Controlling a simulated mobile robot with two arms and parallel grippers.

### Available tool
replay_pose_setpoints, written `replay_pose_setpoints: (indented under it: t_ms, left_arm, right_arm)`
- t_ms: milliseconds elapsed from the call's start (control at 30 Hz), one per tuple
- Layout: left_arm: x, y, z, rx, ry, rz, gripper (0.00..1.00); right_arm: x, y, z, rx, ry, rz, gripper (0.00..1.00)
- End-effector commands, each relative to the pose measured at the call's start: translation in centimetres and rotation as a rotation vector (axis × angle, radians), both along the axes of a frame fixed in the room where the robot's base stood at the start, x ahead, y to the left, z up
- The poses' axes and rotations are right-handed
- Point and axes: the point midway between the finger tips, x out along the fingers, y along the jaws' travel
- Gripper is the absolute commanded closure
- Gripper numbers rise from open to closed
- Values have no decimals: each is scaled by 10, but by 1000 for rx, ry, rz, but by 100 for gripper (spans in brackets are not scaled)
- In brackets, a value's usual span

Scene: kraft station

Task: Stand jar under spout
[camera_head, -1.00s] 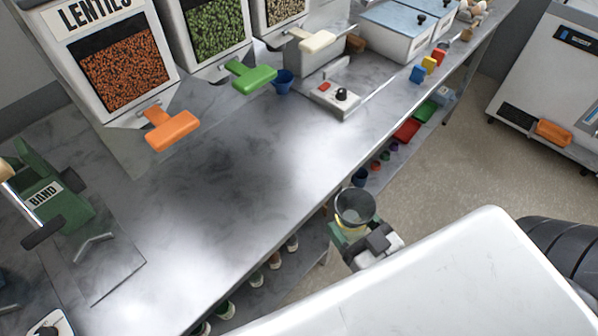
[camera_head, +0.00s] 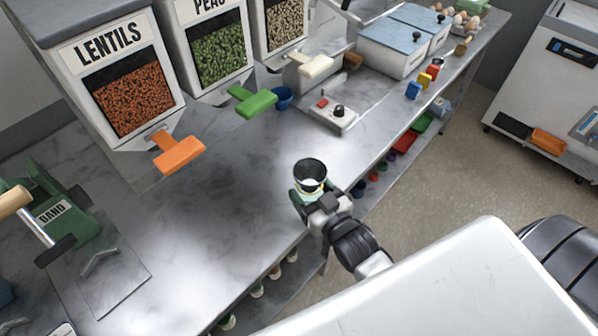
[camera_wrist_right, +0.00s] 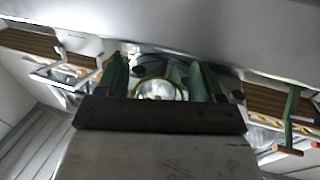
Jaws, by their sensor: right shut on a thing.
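My right gripper (camera_head: 309,190) is shut on a jar (camera_head: 311,172) with a dark rim and open top, held upright above the front edge of the steel counter. The jar (camera_wrist_right: 158,89) also shows between the green fingers of my right gripper (camera_wrist_right: 163,80) in the right wrist view. Along the back stand dispensers: lentils (camera_head: 135,95) with an orange lever (camera_head: 180,154), peas (camera_head: 218,52) with a green lever (camera_head: 252,101), and a third (camera_head: 284,25) with a cream lever (camera_head: 315,66). The spouts are mostly hidden behind the levers. My left gripper is not in view.
The counter (camera_head: 225,185) is clear between the jar and the lentils and peas dispensers. A small blue cup (camera_head: 282,98) stands below the peas dispenser. A green banding machine (camera_head: 50,215) is at the left.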

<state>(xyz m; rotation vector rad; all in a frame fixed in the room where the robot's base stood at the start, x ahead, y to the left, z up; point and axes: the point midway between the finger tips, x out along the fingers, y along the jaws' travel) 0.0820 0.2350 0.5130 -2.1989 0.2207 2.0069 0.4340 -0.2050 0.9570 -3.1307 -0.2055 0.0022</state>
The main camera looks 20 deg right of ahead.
Motion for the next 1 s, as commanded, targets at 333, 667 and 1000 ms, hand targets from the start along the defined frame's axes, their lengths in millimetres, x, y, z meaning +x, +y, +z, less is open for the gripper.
replay_pose_setpoints:
  t_ms: [333,667,1000]
  left_arm:
    - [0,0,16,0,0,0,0]
    - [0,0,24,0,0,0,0]
    - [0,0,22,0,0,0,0]
  right_arm:
    - [40,5,5,1,-1,0,65]
    - [45,6,2,0,-2,1,65]
    - [44,6,-2,0,0,0,22]
